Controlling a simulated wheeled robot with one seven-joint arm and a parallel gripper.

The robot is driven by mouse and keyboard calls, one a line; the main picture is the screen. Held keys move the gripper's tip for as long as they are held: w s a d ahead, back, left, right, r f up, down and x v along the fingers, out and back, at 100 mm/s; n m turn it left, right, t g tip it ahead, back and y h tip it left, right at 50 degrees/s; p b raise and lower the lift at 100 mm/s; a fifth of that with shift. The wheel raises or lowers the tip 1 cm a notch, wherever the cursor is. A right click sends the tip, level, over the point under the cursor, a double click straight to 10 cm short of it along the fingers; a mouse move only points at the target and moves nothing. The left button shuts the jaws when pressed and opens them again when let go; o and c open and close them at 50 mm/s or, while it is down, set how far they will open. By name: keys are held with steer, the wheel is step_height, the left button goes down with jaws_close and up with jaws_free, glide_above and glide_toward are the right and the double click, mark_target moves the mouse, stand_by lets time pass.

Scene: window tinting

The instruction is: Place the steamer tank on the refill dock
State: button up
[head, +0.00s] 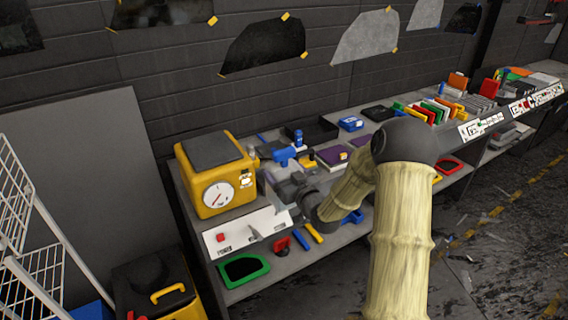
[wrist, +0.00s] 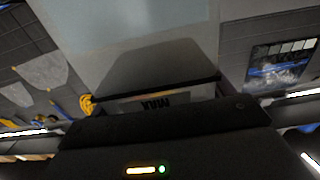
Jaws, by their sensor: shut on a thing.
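My gripper (head: 276,184) is at the left end of the workbench, just right of a yellow box with a round gauge (head: 217,178). In the wrist view a grey, smooth-sided block marked MAX (wrist: 160,75), seemingly the steamer tank, sits right in front of the dark gripper body. The gripper is shut on it; the fingertips are hard to make out. In the head view the arm and gripper mostly hide the tank. I cannot tell whether it touches the bench. No refill dock is clearly identifiable; the yellow gauge box could be it.
A sloped pale panel with a red button (head: 220,238) fronts the bench below the gripper. A blue-topped tool (head: 284,155), purple boxes (head: 333,155) and a black tray (head: 314,131) crowd the bench behind. A white wire rack (head: 40,262) stands at left.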

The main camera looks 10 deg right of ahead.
steer(key=s+f+m+h, duration=0.1)
steer(key=s+f, duration=0.3)
steer(key=f, duration=0.9)
steer(key=s+f+m+h+b, duration=0.1)
steer(key=s+f+h, duration=0.3)
steer(key=f, duration=1)
steer(key=shift+s+f+m+t+h, duration=0.2)
steer(key=shift+s+m+t+h, duration=0.1)
steer(key=shift+m, duration=0.5)
